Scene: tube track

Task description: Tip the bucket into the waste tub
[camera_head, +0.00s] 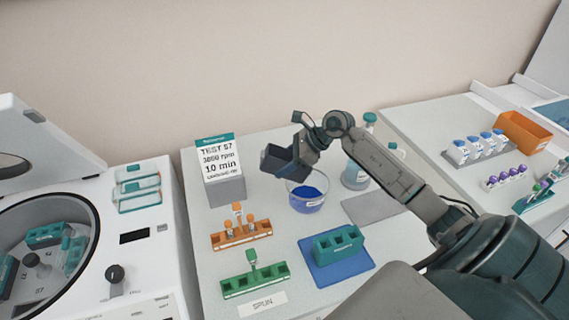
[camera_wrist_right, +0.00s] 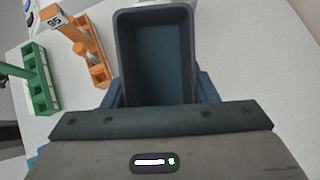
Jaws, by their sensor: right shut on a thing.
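The bucket (camera_head: 280,161) is a dark blue-grey rectangular box. My right gripper (camera_head: 300,150) is shut on it and holds it in the air, tilted, by the upper left of the waste tub. In the right wrist view the bucket (camera_wrist_right: 155,55) shows its open mouth; I see no loose thing inside. The waste tub (camera_head: 307,204), a clear round tub with blue inside and a label, stands on the white bench. The bucket and gripper hide part of its rim at the back. My left gripper is not in view.
A sign (camera_head: 220,170) stands behind on the left. Orange (camera_head: 242,238) and green (camera_head: 255,281) racks are in front left. A teal block (camera_head: 338,243) sits on a blue mat (camera_head: 325,275). Bottles (camera_head: 355,175) stand right, behind my arm. An open centrifuge (camera_head: 45,250) is at left.

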